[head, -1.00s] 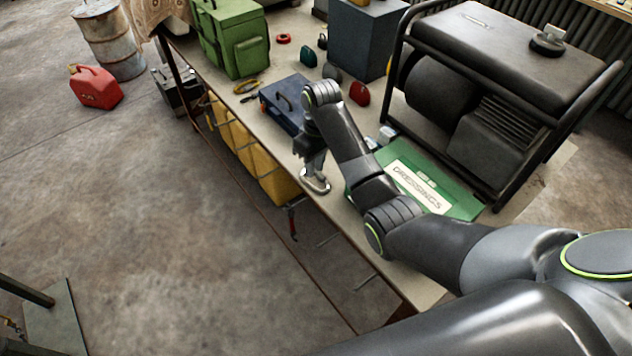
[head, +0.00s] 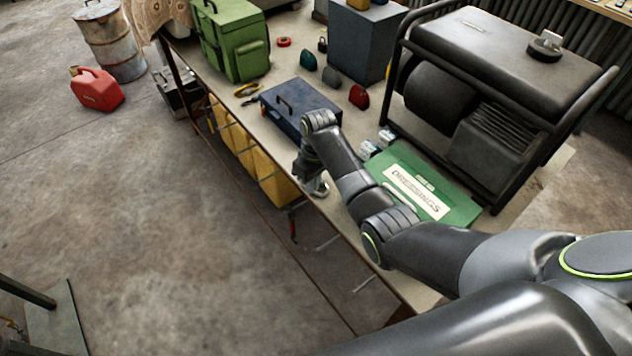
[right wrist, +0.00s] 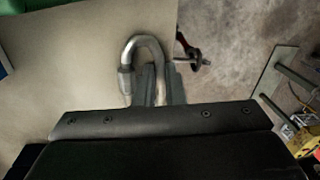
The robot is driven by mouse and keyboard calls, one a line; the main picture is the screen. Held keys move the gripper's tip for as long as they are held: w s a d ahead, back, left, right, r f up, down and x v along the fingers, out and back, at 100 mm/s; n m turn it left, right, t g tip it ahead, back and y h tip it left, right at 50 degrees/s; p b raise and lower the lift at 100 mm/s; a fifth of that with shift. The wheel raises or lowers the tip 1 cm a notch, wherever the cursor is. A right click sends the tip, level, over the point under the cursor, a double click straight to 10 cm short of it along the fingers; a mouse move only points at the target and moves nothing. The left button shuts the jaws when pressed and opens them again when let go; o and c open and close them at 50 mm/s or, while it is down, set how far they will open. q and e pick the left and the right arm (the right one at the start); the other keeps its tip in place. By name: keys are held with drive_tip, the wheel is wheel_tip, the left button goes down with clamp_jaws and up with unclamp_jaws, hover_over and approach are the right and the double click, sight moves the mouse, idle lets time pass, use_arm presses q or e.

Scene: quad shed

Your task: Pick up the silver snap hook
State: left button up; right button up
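The silver snap hook (right wrist: 146,48) shows in the right wrist view as a bent metal loop with a thicker sleeve on its left leg. In the head view the snap hook (head: 319,189) is at the front edge of the workbench, partly hidden by my right gripper. My right gripper (head: 312,178) points down at it. In the right wrist view my right gripper's fingers (right wrist: 160,83) stand close together, one on each side of the hook's right leg, and look shut on it. Whether the hook rests on the bench is unclear. My left gripper is not in view.
A blue toolbox (head: 300,105) lies behind my right gripper. A green flat case (head: 455,208) and a black-framed generator (head: 470,110) are to the right. The bench's front edge (head: 335,222) is close by, with open floor (head: 150,230) beyond it.

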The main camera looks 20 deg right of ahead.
clamp_jaws()
wheel_tip(320, 180, up, 10)
idle(0.4)
drive_tip(key=shift+w+a, duration=0.1)
drive_tip(key=shift+a, duration=0.05)
idle(0.5)
